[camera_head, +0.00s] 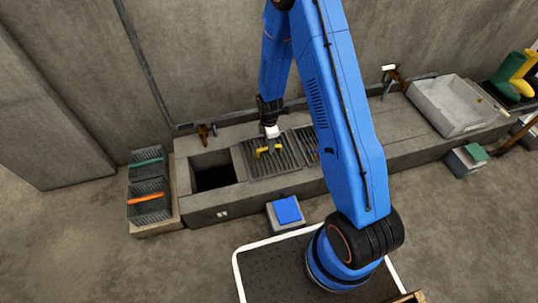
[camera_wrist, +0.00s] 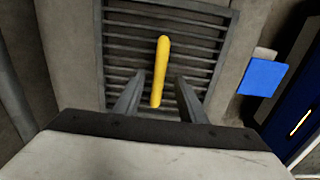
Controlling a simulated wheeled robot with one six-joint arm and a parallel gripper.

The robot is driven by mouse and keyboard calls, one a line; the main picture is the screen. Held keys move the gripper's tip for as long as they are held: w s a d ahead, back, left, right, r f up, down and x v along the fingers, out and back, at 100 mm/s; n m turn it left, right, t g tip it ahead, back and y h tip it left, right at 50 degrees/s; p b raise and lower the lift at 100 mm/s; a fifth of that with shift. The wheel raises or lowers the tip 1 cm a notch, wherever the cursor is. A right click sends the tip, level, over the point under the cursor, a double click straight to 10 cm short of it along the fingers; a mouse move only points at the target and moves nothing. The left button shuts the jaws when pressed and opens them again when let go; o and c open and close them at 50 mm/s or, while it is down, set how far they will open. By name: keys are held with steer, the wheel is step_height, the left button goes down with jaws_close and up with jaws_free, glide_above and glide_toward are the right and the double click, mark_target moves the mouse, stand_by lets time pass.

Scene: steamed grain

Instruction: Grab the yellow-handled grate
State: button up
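The grate (camera_head: 287,160) is a dark slatted panel in the bench top, with a yellow handle (camera_head: 264,152) standing out from it. In the wrist view the slats of the grate (camera_wrist: 204,32) fill the middle, and the yellow handle (camera_wrist: 162,55) runs nearly upright in the picture. My gripper (camera_head: 270,136) is just above the handle. In the wrist view the two fingers of my gripper (camera_wrist: 160,78) stand apart, one on each side of the handle, with gaps showing. Whether the fingertips reach down beside the handle is hard to tell.
An open dark pit (camera_head: 212,177) lies left of the grate. Another grate (camera_head: 306,140) lies to its right, partly behind my arm. A crate (camera_head: 156,229) at left holds grates with green and orange handles. A blue pad (camera_head: 287,210) sits on a block in front.

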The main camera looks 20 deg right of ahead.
step_height(320, 180, down, 3)
steer(key=shift+w+f, duration=0.1)
steer(key=shift+f, duration=0.05)
jaws_close()
stand_by(1.4)
